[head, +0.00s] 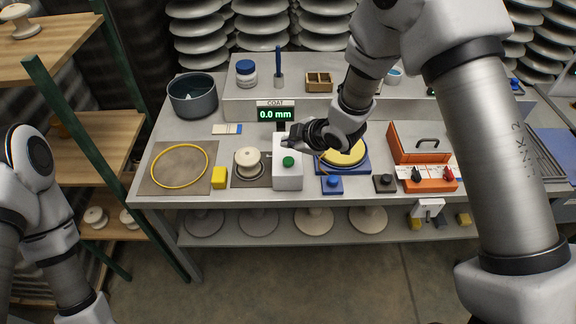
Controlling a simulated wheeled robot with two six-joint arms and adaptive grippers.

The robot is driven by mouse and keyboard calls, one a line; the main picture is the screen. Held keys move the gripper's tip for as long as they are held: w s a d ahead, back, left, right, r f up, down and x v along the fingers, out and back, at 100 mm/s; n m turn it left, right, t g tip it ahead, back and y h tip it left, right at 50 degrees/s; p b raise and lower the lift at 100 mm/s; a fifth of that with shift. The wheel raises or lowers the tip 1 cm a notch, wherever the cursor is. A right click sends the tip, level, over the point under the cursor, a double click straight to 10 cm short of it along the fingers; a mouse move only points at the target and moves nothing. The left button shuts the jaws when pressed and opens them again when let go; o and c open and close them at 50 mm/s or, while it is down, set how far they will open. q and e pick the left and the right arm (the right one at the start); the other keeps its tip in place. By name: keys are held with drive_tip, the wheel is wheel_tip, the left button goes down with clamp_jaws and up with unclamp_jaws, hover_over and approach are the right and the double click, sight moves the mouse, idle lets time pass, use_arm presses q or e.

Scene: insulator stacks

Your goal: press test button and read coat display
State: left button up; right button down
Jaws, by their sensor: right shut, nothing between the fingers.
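The coat display (276,114) stands at the back of the bench. It carries a "COAT" label and reads "0.0 mm" in green digits. A white box (288,181) stands in front of it, with a green button (288,161) on its top near the front end. My right gripper (288,142) is shut and empty. It is over the rear part of the white box, behind the green button; whether it touches the box I cannot tell. My left arm shows at the left edge, with its gripper out of the picture.
Left of the box are a cream insulator (248,161), a yellow block (219,178) and a yellow ring (179,165) on a mat. Right of it are a blue fixture (332,184) with a yellow disc and an orange case (416,144). A dark pot (193,98) stands behind left.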

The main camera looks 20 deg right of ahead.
sight(285, 158)
wheel_tip(285, 158, down, 3)
drive_tip(key=shift+s+d+r+b, duration=0.1)
drive_tip(key=shift+b, duration=0.6)
use_arm(q)
wheel_tip(285, 158, down, 3)
drive_tip(key=shift+r, duration=0.2)
use_arm(e)
drive_tip(key=shift+f, duration=0.3)
use_arm(q)
drive_tip(key=shift+d, duration=0.1)
drive_tip(key=shift+f+b, duration=0.3)
drive_tip(key=shift+b, duration=0.15)
use_arm(e)
drive_tip(key=shift+f, duration=0.4)
use_arm(q)
drive_tip(key=shift+f+b, duration=0.6)
use_arm(e)
drive_tip(key=shift+f, duration=0.7)
use_arm(q)
drive_tip(key=shift+r, duration=0.1)
drive_tip(key=shift+r+p, duration=0.85)
drive_tip(key=shift+p, duration=0.05)
use_arm(e)
drive_tip(key=shift+r, duration=1.15)
